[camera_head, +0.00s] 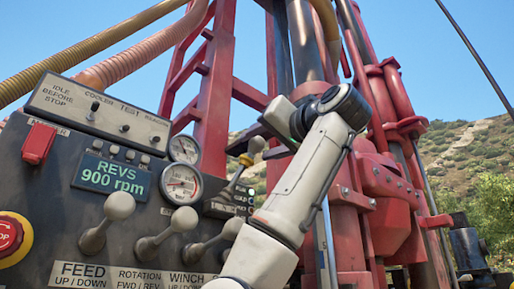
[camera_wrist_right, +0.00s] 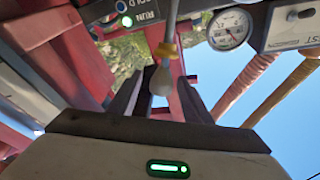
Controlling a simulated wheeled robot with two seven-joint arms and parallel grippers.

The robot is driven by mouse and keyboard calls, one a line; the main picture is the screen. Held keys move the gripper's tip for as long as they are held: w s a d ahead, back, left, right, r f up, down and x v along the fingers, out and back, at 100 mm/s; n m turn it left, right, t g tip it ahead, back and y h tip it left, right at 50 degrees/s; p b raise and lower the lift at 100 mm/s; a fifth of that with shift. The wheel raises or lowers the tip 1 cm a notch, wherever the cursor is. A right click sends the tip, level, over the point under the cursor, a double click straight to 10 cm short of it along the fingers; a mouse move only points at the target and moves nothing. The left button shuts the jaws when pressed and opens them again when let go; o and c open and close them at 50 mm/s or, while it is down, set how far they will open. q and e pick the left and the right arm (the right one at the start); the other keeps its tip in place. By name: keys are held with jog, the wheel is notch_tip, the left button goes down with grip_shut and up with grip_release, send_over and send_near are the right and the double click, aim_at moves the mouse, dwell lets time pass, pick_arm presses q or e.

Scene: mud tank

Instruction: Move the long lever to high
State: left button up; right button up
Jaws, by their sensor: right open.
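The long lever (camera_head: 238,175) rises from the panel's right side, with a pale knob and a yellow collar, tilted up and to the right. Its knob also shows in the right wrist view (camera_wrist_right: 161,80), hanging from the collar and thin shaft in that upside-down picture. My right gripper (camera_head: 262,137) is at the knob in the head view, partly hidden by its own arm. In the wrist view its two dark fingers (camera_wrist_right: 158,88) are open, one on each side of the knob, with gaps visible. I cannot tell any contact. My left gripper is not in view.
Several short pale-knobbed levers (camera_head: 118,207) line the panel's lower edge. A display (camera_head: 116,177) reads REVS 900 rpm. Gauges (camera_head: 182,184), a red guarded switch (camera_head: 38,144) and a red stop button (camera_head: 8,237) are nearby. The red drill mast (camera_head: 212,90) stands behind.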

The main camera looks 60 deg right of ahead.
jog(key=b+v, duration=0.2)
jog(key=v, duration=0.6)
jog(key=shift+s, duration=0.4)
jog(key=shift+a+f, duration=0.1)
